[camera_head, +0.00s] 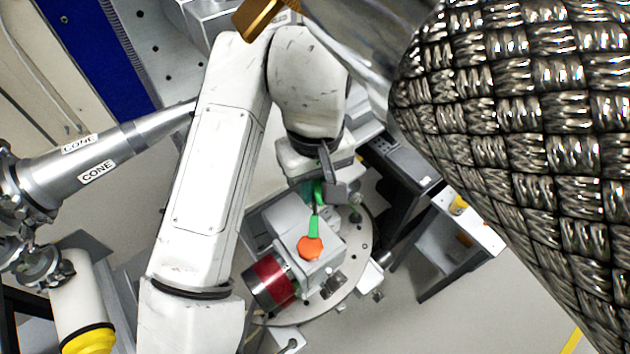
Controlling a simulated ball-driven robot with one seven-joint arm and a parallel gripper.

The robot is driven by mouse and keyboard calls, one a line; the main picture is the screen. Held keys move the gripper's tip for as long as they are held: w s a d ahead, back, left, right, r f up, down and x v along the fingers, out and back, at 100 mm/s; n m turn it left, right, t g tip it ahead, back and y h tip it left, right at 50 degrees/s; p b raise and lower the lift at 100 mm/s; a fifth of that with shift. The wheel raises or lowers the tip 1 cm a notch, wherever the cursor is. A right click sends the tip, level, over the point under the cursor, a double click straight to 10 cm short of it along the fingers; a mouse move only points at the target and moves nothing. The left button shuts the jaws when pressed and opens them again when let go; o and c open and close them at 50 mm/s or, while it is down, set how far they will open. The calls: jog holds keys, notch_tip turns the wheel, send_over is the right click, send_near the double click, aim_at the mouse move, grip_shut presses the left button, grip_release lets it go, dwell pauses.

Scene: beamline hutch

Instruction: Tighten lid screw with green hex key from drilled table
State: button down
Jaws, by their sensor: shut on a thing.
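My gripper (322,186) is at the end of the white arm, over the grey box-shaped housing (277,219). It is shut on the green hex key (318,196), and the fingers partly hide the key. A green strip (314,228) runs below the fingers towards an orange hexagonal piece (310,248) on the housing; I cannot tell whether the strip is part of the key. The lid screw cannot be made out clearly. The round drilled table (352,283) is under the housing, partly covered by it.
A red-banded cylinder (271,281) sticks out at the housing's lower left. A metal cone tube (110,152) reaches in from the left. A large braided metal hose (520,120) fills the upper right. A grey bench (455,245) stands at right; open floor (480,320) shows at lower right.

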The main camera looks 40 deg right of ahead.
jog(key=shift+r+p, duration=1.05)
jog(key=shift+p, duration=0.1)
jog(key=shift+r, duration=0.9)
